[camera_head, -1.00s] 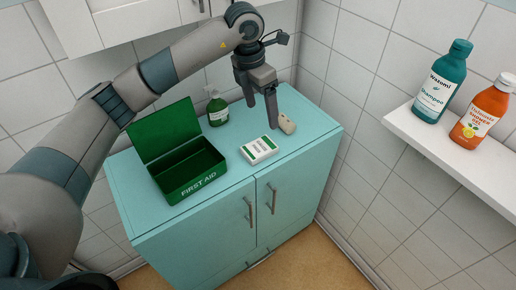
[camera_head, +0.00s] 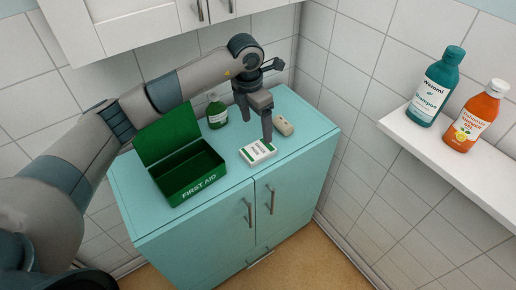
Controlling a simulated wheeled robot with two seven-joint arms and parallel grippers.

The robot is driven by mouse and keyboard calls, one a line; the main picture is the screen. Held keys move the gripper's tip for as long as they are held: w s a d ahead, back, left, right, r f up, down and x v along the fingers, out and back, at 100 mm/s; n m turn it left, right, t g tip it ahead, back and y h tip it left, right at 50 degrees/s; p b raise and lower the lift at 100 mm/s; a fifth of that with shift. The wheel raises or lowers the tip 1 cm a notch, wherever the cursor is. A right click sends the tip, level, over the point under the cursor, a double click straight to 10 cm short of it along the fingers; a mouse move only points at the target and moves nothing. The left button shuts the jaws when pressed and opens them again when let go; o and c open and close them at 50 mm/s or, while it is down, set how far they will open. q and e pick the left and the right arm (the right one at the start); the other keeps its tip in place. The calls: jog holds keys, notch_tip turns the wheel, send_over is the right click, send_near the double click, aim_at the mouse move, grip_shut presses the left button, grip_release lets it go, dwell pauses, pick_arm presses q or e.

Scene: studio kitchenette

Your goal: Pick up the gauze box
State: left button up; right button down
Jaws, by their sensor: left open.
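The gauze box (camera_head: 257,153) is a small white box with green edges and printed text. It lies flat on the teal cabinet top, right of the open green first aid box (camera_head: 190,181). My left gripper (camera_head: 256,132) points down just above and behind the gauze box, with its fingers apart and nothing held. One finger comes down near the box's back right edge; I cannot tell whether it touches. My right gripper is out of view.
A green bottle (camera_head: 217,115) stands behind, left of my gripper. A small beige item (camera_head: 283,126) lies to the right. The teal cabinet top (camera_head: 305,143) is clear at the right. A white shelf (camera_head: 440,158) holds a shampoo bottle (camera_head: 436,88) and an orange bottle (camera_head: 477,117).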

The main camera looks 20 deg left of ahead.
pick_arm(q)
jog(key=p, duration=0.2)
send_over(258, 150)
notch_tip(258, 150, down, 5)
jog(key=shift+s+f, duration=0.1)
jog(key=shift+s, duration=0.05)
jog(key=shift+f, duration=0.4)
jog(key=shift+f+p, duration=0.75)
jog(key=shift+p, duration=0.15)
notch_tip(258, 150, down, 3)
jog(key=shift+a+r+p, duration=0.1)
jog(key=shift+p, duration=0.65)
jog(key=shift+f, duration=0.45)
